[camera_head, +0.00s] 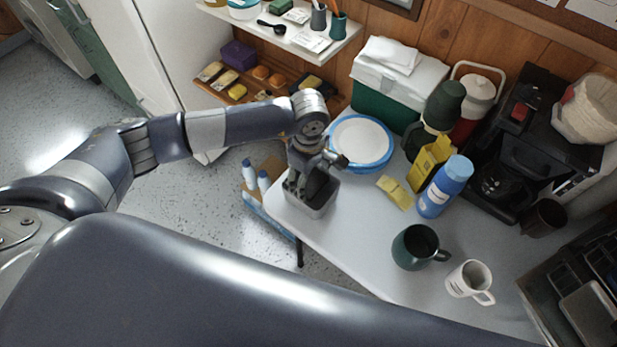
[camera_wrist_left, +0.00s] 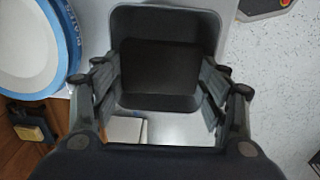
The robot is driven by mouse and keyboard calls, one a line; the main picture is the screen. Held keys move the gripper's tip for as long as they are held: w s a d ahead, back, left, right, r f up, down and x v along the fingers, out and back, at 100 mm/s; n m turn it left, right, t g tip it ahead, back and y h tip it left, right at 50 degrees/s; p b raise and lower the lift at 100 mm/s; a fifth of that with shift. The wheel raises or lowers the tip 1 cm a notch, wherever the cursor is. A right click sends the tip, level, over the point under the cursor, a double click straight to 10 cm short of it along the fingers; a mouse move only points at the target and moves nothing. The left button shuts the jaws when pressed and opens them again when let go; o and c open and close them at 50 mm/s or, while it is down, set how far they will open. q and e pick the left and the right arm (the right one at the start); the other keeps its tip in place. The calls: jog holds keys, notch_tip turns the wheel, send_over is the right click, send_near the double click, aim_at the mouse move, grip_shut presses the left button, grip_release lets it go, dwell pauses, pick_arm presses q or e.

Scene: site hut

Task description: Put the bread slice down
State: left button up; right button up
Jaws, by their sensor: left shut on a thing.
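My left gripper (camera_head: 312,186) points down at the left corner of the white table, at a grey open-topped bin (camera_head: 322,208). In the left wrist view its fingers (camera_wrist_left: 162,85) stand apart on either side of a dark, squarish slab, which I take to be the bread slice (camera_wrist_left: 160,68). The gripper is shut on it. The slab shows against the opening of the grey bin (camera_wrist_left: 165,20); whether it touches the bin's floor I cannot tell. My right gripper is out of view.
A blue-rimmed plate (camera_head: 361,141) stands just right of the gripper. A yellow packet (camera_head: 395,192), blue bottle (camera_head: 444,187), dark green mug (camera_head: 414,247) and white mug (camera_head: 467,279) stand farther right. The table front between bin and green mug is bare.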

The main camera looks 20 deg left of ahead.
pick_arm(q)
jog(key=shift+s+f, duration=0.45)
jog(key=shift+f, duration=0.2)
jog(key=o, duration=1)
jog(key=shift+c, duration=0.2)
jog(key=shift+w+f, duration=0.15)
jog(key=shift+w, duration=0.1)
jog(key=shift+r, duration=0.25)
jog(key=shift+w, duration=0.1)
